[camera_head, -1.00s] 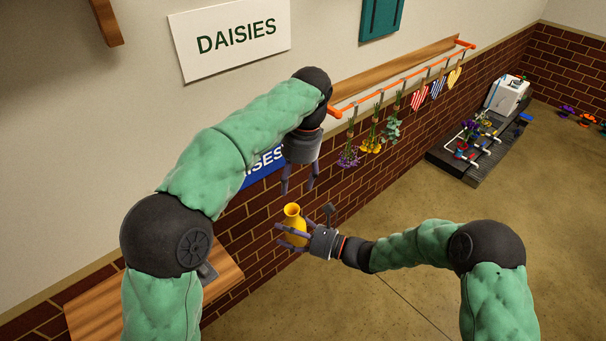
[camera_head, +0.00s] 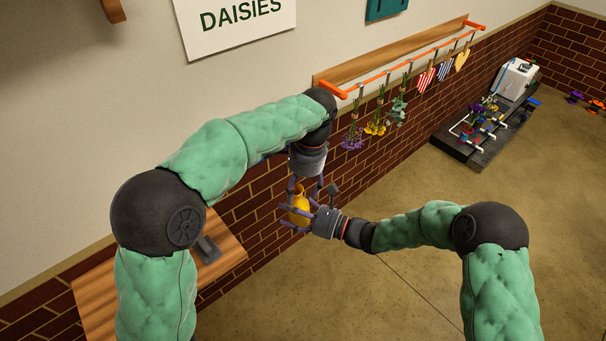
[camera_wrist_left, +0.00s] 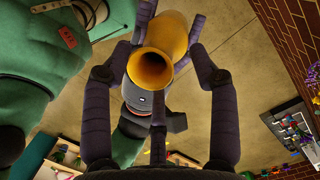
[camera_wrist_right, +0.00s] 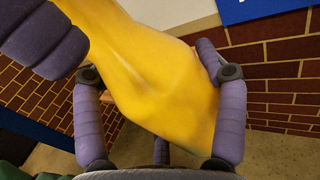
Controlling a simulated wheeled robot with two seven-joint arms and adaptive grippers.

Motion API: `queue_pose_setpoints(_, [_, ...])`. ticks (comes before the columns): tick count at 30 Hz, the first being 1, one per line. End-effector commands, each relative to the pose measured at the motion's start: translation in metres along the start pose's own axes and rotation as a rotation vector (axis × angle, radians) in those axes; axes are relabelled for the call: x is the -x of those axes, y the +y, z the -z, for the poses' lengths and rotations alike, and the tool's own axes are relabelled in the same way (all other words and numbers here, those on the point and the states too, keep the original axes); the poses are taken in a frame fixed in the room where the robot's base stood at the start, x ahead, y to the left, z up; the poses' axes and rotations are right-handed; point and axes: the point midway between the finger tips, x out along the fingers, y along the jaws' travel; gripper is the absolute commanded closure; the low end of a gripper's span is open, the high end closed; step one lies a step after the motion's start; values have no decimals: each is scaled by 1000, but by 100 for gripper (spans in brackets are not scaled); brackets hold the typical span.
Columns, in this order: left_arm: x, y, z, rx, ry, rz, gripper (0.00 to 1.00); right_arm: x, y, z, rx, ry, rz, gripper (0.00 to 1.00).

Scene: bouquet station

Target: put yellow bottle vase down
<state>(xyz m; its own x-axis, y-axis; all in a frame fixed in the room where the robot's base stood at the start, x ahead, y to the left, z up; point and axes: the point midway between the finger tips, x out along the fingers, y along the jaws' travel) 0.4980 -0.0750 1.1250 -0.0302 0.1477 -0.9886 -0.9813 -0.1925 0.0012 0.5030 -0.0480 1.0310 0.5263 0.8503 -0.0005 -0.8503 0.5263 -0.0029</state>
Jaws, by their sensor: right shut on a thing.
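The yellow bottle vase (camera_head: 299,203) is held in the air in front of the brick wall, its mouth up toward my left gripper. My right gripper (camera_head: 294,216) is shut on the vase's body from the side; the vase fills the right wrist view (camera_wrist_right: 150,75). My left gripper (camera_head: 304,187) points down over the vase. In the left wrist view its fingers are open on both sides of the vase's round mouth (camera_wrist_left: 150,68), with gaps visible. The vase's underside is hidden in the head view.
A wooden shelf (camera_head: 100,300) is at the lower left by the wall. An orange rail (camera_head: 400,68) holds hanging flower bunches and heart-shaped pieces. A dark platform (camera_head: 462,147) with white pipes and flowers stands at the right. The floor between is clear.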

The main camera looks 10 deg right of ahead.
Motion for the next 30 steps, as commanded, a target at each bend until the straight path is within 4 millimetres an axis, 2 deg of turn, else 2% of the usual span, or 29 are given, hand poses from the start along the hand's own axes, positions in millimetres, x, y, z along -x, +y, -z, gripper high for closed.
queue_pose_setpoints(6, [-13, 0, 0, 1, 1, 1, 40, 0, 0, -1, 1, -1, 0, 77])
queue_pose_setpoints(15, [-15, 0, 0, 1, 1, 1, 40, 0, 0, -1, 1, -1, 0, 77])
queue_pose_setpoints(21, [-15, 0, 1, 1, 3, 2, 97, 0, 1, -1, 3, -2, -3, 76])
queue_pose_setpoints(22, [-15, 0, 1, 1, 3, 2, 100, 0, 1, -1, 3, -2, -4, 76])
queue_pose_setpoints(24, [-15, -1, 1, 0, 4, 3, 100, -1, 2, -1, 4, -3, -7, 76])
queue_pose_setpoints(25, [-14, -1, 1, 1, 6, 5, 100, -1, 2, -1, 4, -3, -7, 21])
queue_pose_setpoints(27, [-14, -1, 1, 0, 6, 4, 100, -1, 2, -1, 3, -3, -7, 2])
queue_pose_setpoints(30, [-14, -1, 1, 1, 5, 4, 100, -1, 2, 0, 2, -2, -5, 0])
